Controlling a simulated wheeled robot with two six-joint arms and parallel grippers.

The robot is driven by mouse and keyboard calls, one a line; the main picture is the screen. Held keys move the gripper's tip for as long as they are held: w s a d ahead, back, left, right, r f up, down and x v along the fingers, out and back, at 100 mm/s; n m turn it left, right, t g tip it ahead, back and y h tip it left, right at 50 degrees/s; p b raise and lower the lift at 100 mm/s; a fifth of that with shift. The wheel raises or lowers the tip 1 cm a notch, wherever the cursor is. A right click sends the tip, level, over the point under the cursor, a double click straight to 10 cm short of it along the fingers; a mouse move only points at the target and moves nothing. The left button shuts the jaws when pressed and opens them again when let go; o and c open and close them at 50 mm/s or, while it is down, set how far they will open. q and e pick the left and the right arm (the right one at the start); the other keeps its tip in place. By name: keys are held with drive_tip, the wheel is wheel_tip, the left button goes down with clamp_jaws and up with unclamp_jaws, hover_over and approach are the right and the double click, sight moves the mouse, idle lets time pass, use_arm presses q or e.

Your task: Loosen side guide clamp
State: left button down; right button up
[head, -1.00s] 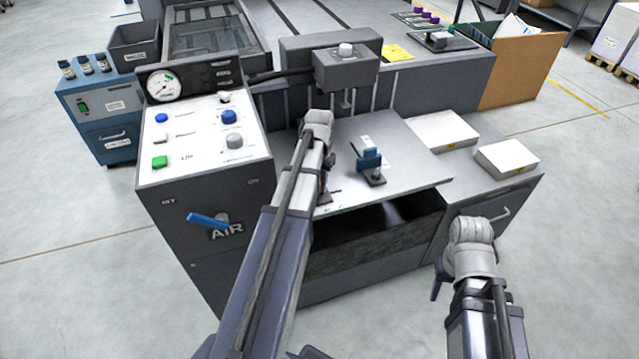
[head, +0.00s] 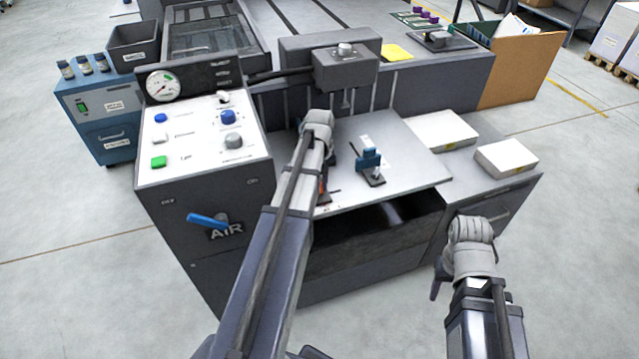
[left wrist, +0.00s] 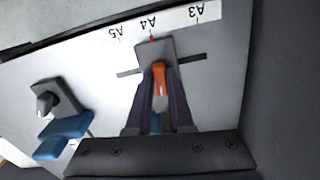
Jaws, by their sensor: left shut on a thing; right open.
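The side guide is a grey block (left wrist: 153,50) on the white feed table, with an orange clamp lever (left wrist: 160,78) on top. Its red pointer stands at the A4 mark of the size scale (left wrist: 190,22). My left gripper (left wrist: 160,92) is shut on the orange lever, with one dark finger on each side. In the head view my left arm hides most of this gripper (head: 326,178), and a bit of orange shows beside it. My right gripper (head: 438,284) is open, low in front of the machine's right side and away from the table. Its fingers are only partly visible.
A blue part with a dark base and knob (head: 369,161) stands on the table right of my left gripper; it also shows in the left wrist view (left wrist: 64,138). The control panel (head: 195,135) rises at left. White paper stacks (head: 507,156) lie at right. A sensor head (head: 346,68) overhangs behind.

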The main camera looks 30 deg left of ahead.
sight(321, 186)
use_arm(q)
drive_tip(key=n, duration=0.5)
drive_tip(key=shift+w+n, duration=0.15)
drive_tip(key=shift+n, duration=0.15)
drive_tip(key=n, duration=0.4)
drive_tip(key=shift+w+d+n, duration=0.1)
drive_tip(key=shift+n, duration=0.6)
drive_tip(key=c, duration=0.8)
unclamp_jaws()
drive_tip(key=shift+r, duration=0.1)
wheel_tip(321, 186, up, 8)
drive_tip(key=p, duration=0.8)
drive_tip(key=shift+f, duration=0.2)
